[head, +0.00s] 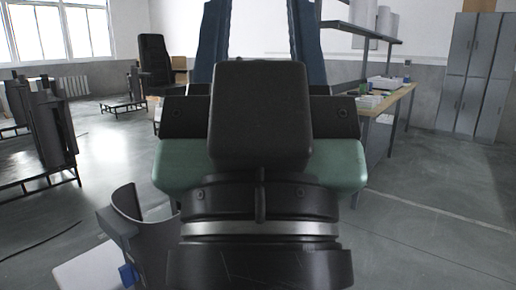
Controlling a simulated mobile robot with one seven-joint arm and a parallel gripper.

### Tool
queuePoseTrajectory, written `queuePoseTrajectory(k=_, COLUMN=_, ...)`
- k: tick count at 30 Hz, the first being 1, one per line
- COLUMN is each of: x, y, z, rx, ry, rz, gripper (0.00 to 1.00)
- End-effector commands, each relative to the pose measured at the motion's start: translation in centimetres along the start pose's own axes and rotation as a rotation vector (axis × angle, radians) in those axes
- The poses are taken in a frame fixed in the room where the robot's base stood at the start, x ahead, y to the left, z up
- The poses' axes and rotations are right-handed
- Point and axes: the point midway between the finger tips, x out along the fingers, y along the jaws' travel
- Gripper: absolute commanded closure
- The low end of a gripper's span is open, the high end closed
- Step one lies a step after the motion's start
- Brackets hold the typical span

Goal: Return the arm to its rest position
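My gripper (258,30) fills the middle of the head view, seen from behind and pointing up and away. Its black housing and green body are close to the camera. Two dark blue fingers stand apart at the top, with pale wall showing between them. It looks open, and I see nothing held. The finger ends run out of the top of the picture.
A long workbench (395,98) with small items stands at right, under shelves (365,32). Grey lockers (474,75) stand far right. Dark column units on low stands (55,125) are at left, with a black chair (154,60) behind. The floor at right is clear.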

Motion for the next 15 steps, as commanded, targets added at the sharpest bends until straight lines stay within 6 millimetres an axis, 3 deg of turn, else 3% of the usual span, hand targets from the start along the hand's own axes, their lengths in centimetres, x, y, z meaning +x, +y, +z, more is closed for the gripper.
queuePoseTrajectory(k=1, x=2.5, y=0.0, z=-2.3, rx=0.000, ry=-0.002, rz=-0.001, gripper=0.55)
queuePoseTrajectory(k=15, x=12.9, y=-0.1, z=-11.8, rx=0.000, ry=-0.006, rz=-0.003, gripper=0.55)
